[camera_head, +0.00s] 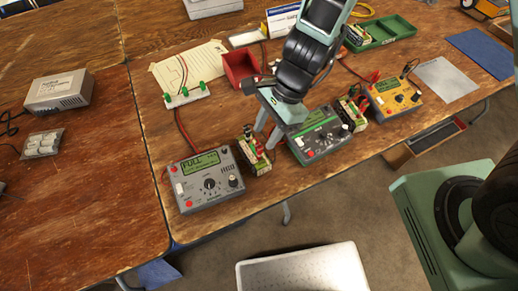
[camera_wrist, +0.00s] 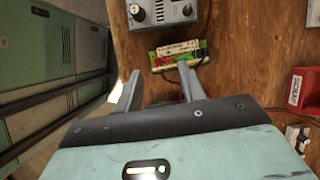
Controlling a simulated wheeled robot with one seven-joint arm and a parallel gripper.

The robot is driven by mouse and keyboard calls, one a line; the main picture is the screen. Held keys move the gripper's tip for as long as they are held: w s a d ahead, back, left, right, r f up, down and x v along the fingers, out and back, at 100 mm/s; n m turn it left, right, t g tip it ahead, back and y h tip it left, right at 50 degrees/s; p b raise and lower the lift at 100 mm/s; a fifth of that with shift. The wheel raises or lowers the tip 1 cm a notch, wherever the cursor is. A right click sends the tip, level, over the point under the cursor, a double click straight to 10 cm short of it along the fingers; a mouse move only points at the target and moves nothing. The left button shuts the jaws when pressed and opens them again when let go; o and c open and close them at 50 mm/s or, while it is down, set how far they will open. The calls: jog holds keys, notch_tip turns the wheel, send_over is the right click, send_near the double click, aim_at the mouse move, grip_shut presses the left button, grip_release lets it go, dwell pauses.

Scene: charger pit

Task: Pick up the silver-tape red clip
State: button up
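My gripper (camera_head: 268,132) points down over the table's front edge, between the grey charger (camera_head: 209,180) and the green charger (camera_head: 319,137). In the wrist view its fingers (camera_wrist: 160,70) are spread with nothing between them. A small battery block (camera_head: 256,160) with red and green clips on it stands just right of the grey charger, close to my left fingertip. It also shows in the wrist view, just beyond the right fingertip (camera_wrist: 178,54). Silver tape is too small to make out on any clip. Another block (camera_head: 352,112) with red parts stands right of the green charger.
A yellow charger (camera_head: 393,97) stands further right. A red bin (camera_head: 240,68), a green tray (camera_head: 383,33) and a white rack with green clips (camera_head: 186,95) sit behind. Red cables run between the chargers. The left table stretch is mostly clear; a pale stool (camera_head: 302,270) stands below the front edge.

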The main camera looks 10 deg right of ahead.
aim_at(260, 144)
jog(key=shift+b+x, duration=0.75)
jog(key=shift+x, duration=2.35)
jog(key=shift+w+d, duration=0.1)
jog(key=c, duration=0.9)
